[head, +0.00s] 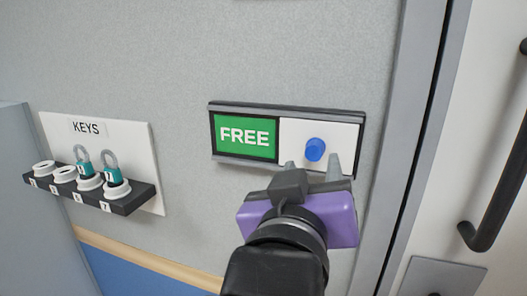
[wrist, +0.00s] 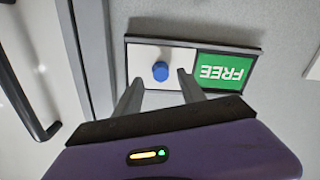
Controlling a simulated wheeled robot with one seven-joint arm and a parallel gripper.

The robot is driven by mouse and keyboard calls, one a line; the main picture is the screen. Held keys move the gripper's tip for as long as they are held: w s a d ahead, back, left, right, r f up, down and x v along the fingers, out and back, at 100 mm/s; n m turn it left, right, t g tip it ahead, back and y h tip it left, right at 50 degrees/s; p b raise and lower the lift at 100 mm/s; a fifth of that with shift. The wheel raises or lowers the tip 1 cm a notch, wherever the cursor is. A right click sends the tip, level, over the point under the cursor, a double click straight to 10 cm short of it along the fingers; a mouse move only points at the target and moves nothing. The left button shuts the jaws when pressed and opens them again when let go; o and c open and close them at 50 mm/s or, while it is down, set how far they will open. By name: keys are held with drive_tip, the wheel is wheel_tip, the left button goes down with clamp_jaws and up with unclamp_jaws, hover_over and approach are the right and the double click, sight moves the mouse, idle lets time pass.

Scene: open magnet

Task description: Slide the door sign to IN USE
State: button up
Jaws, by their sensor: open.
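The door sign (head: 287,110) is a dark-framed rail on the grey wall. It reads FREE on a green panel (head: 245,136) at its left. A white sliding plate (head: 343,134) with a round blue knob (head: 314,149) covers its right part. My gripper (head: 312,166) is open and empty just below the knob, its two grey fingers pointing at the plate. In the wrist view, upside down, the knob (wrist: 160,71) lies beyond and between the fingertips (wrist: 158,80). I cannot see contact with the knob. No IN USE text shows.
At right are a grey door frame (head: 425,130) and a door with a black handle (head: 497,185). The wall between board and sign is clear.

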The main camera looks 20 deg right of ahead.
sight(313, 157)
drive_tip(key=shift+p+x, duration=0.4)
drive_tip(key=shift+x, duration=1.85)
clamp_jaws()
